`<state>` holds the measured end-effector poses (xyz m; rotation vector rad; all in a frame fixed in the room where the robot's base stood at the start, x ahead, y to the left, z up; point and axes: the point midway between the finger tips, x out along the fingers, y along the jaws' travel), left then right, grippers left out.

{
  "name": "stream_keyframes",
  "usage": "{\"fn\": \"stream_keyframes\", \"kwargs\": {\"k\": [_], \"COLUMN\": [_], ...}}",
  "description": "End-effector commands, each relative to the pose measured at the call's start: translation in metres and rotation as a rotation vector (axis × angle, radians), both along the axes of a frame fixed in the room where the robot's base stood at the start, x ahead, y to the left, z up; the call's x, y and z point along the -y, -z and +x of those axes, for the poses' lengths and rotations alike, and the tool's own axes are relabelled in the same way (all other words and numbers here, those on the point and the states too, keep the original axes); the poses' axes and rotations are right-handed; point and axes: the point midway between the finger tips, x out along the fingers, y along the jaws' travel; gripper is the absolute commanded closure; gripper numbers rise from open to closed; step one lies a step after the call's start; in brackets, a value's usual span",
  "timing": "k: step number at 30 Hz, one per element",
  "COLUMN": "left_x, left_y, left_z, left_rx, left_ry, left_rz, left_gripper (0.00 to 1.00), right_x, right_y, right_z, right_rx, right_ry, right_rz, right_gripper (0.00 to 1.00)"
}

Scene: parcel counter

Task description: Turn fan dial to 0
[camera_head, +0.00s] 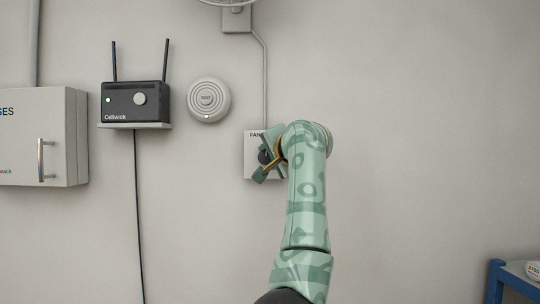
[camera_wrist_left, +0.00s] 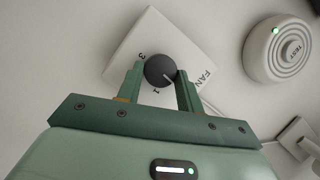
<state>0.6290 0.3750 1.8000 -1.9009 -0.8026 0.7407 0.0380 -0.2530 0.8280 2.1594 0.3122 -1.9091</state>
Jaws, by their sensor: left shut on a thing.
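The fan dial (camera_head: 264,156) is a dark round knob on a white wall plate (camera_head: 251,171) lettered FAN, partly hidden behind my gripper. In the left wrist view the dial (camera_wrist_left: 159,69) shows a pale pointer line toward the lower right, on the side of the FAN lettering. A 1 shows below the dial and a 3 at its upper left; I see no 0. My left gripper (camera_wrist_left: 160,84) has a green finger on either side of the dial and is shut on it. It also shows in the head view (camera_head: 265,163). My right gripper is not in view.
A round grey TEST device (camera_head: 208,99) is on the wall left of the plate. A black Cellwick router (camera_head: 134,100) stands on a small shelf further left, beside a wall cabinet (camera_head: 40,137). A conduit (camera_head: 266,80) runs down to the plate. The wall to the right is bare.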

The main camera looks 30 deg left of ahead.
Motion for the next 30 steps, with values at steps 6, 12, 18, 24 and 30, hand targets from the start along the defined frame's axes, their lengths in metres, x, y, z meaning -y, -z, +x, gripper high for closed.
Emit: {"fn": "stream_keyframes", "kwargs": {"k": [6,12,18,24,30], "left_x": [0.0,0.0,0.0,0.0,0.017], "left_y": [0.001,0.001,0.001,0.0,-0.001], "left_z": [0.0,0.0,0.0,0.0,-0.012], "left_rx": [0.005,0.004,0.004,0.004,0.009], "left_ry": [0.001,0.001,0.001,0.001,0.003], "left_rz": [-0.012,-0.011,-0.01,-0.009,-0.009], "left_gripper": [0.86,0.86,0.42,0.42,0.42], "right_x": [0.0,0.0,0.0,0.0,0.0], "right_y": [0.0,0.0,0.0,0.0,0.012], "right_z": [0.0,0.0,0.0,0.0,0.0], "right_rx": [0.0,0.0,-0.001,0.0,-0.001], "right_ry": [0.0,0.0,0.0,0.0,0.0], "right_rz": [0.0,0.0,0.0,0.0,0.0], "right_gripper": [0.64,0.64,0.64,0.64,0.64]}}
